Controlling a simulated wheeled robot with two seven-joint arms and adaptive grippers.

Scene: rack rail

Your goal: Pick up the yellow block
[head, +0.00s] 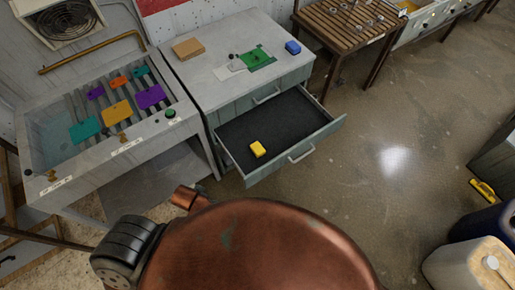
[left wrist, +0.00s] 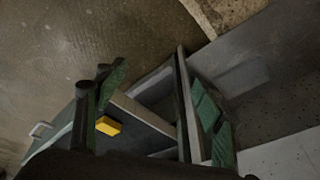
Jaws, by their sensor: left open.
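The yellow block (head: 257,149) lies on the dark floor of the open drawer (head: 285,118), near its front left corner in the head view. The block also shows in the left wrist view (left wrist: 108,126), between the fingers in the picture and close beside the left-hand finger. My left gripper (left wrist: 147,72) is open with nothing between its fingers, and the block appears beyond it, apart from it. The left gripper's fingers do not show in the head view. My right gripper is in neither view.
The grey cabinet top (head: 200,75) above the drawer holds a tan block (head: 188,48), a green piece (head: 257,58) and a blue block (head: 293,47). A rack with coloured tiles (head: 117,112) stands to the left. Floor right of the drawer is clear. Canisters (head: 468,265) stand at lower right.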

